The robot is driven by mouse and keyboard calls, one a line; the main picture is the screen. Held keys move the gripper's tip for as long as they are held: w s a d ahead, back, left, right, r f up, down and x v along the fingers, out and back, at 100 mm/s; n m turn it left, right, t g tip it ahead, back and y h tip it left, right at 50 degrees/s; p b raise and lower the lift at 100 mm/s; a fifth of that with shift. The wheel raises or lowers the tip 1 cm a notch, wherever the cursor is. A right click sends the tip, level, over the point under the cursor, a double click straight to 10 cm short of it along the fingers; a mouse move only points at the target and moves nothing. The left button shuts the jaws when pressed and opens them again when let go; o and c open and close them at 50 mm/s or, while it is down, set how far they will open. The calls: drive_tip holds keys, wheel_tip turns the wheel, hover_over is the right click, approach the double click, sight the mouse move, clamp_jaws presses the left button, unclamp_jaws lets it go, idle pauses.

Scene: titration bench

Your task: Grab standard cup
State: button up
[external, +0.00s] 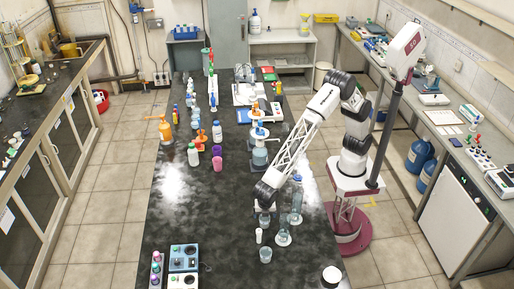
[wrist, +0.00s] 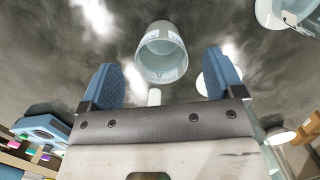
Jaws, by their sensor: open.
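In the wrist view a clear, pale cup (wrist: 162,55) with markings on its side shows beyond my fingertips, between the two fingers in the picture. My gripper (wrist: 166,80) is open, its two blue pads apart with nothing held between them. In the external view my gripper (external: 264,203) points down over the front part of the dark bench. A small clear cup (external: 265,254) stands on the bench in front of it. I cannot tell for sure that this is the cup in the wrist view. The fingertips are hard to make out in the external view.
Tall clear glassware (external: 296,200) and a glass cylinder on a round base (external: 283,236) stand just right of my gripper. A slim white piece (external: 258,236) is close below it. A blue device (external: 184,257) lies front left.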

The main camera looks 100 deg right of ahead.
sight(265, 220)
drive_tip(key=shift+f, duration=1.8)
drive_tip(key=shift+d+f, duration=0.1)
drive_tip(key=shift+f, duration=0.75)
drive_tip(key=c, duration=1)
drive_tip(key=shift+r, duration=0.2)
drive_tip(key=shift+c, duration=0.2)
wheel_tip(265, 220, up, 10)
drive_tip(key=shift+f, duration=0.15)
